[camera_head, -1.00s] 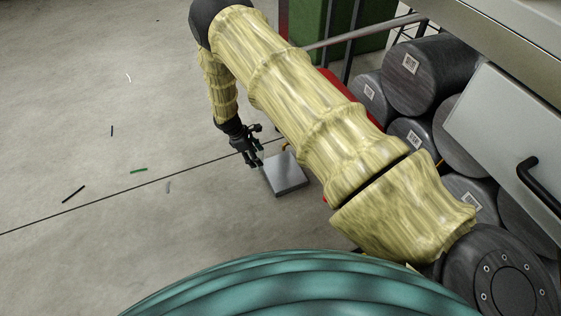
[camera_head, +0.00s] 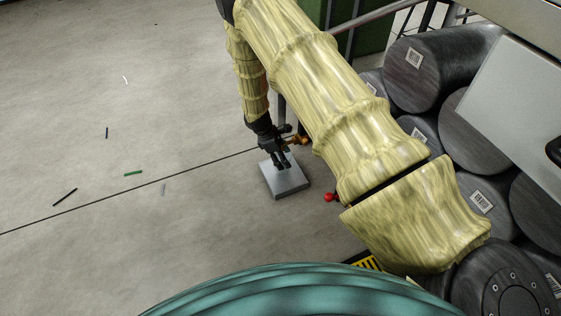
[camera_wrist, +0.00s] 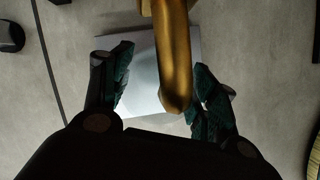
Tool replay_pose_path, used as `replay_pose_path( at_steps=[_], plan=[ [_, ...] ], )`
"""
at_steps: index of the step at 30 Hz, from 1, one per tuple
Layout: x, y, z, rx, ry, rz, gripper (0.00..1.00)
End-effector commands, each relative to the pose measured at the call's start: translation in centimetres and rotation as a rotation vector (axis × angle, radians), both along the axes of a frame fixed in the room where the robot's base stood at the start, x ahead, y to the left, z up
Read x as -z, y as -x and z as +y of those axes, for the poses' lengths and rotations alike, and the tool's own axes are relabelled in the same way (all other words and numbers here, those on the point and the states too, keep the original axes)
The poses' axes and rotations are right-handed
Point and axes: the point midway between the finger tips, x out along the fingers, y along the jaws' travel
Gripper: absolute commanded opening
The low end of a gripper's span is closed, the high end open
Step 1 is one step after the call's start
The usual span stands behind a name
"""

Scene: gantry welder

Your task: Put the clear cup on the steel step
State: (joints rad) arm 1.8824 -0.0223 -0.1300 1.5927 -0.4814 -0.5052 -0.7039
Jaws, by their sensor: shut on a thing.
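The steel step (camera_head: 284,183) is a low grey square block on the floor, left of my arm. It also shows in the wrist view (camera_wrist: 137,48), behind my fingers. My gripper (camera_head: 283,163) is over the far part of the step, pointing down. In the wrist view my gripper (camera_wrist: 162,92) has its dark green fingers spread around a see-through thing, which I take as the clear cup; its outline is barely visible against the step. I cannot tell whether the cup touches the step.
A brass rod-like part (camera_wrist: 172,55) comes close to my fingers in the wrist view. A small red ball-shaped thing (camera_head: 329,197) is right of the step. Dark barrels (camera_head: 430,75) are stacked at the right. The floor at left is mostly open, with small scraps.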

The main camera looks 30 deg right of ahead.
Motion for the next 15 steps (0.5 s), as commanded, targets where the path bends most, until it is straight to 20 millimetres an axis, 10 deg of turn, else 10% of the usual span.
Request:
replay_pose_path(
  at_steps=[15],
  plan=[
    [0.79, 0.01, -0.09, 0.001, 0.001, 0.000, 0.37]
  ],
)
